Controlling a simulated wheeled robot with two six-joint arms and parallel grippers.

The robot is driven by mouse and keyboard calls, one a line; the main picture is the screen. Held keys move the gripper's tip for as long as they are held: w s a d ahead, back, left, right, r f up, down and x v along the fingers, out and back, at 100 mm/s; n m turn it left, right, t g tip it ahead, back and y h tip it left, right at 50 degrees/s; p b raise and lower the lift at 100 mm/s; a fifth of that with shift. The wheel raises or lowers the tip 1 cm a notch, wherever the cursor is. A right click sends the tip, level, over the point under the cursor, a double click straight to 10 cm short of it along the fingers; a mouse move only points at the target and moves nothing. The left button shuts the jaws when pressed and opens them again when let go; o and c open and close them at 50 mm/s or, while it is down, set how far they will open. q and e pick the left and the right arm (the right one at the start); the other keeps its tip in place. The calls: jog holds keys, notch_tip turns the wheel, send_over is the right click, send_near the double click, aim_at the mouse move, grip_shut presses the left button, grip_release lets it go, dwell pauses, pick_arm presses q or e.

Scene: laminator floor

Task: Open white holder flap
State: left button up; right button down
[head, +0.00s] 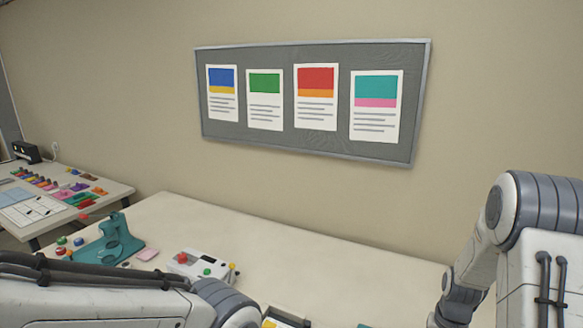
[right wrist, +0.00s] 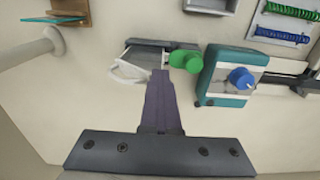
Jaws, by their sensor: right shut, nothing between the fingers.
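A white flap-like part (right wrist: 128,72) with a looped edge shows in the right wrist view, on the front of a small grey holder (right wrist: 150,48). I cannot tell for sure whether it is the holder flap or how far it stands open. My right gripper (right wrist: 160,76) is shut and empty, its fingertips just right of the white part. I cannot tell whether they touch. My left gripper is not in view; only the left arm shows low in the head view.
A green knob (right wrist: 185,60) and a teal-and-white box (right wrist: 222,72) with a blue knob (right wrist: 241,78) stand right of my fingertips. A tray of green and blue coils (right wrist: 283,22) lies beyond. A teal press (head: 110,243) and a white control box (head: 197,264) stand on the table.

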jog(key=shift+s+d, duration=0.2)
jog(key=shift+s, duration=0.05)
jog(key=shift+s+d+r+p, duration=0.25)
jog(key=shift+d+r+p, duration=0.15)
jog(key=shift+d, duration=0.2)
jog(key=shift+s+d+r+p, duration=0.2)
jog(key=shift+d+r+p, duration=0.15)
jog(key=shift+d, duration=0.2)
jog(key=shift+d, duration=0.1)
jog(key=d, duration=0.1)
jog(key=s+d, duration=0.2)
jog(key=d, duration=0.1)
jog(key=shift+d+f, duration=0.1)
jog(key=shift+f, duration=0.1)
dwell(0.8)
jog(key=shift+s+d, duration=0.2)
jog(key=shift+d, duration=0.25)
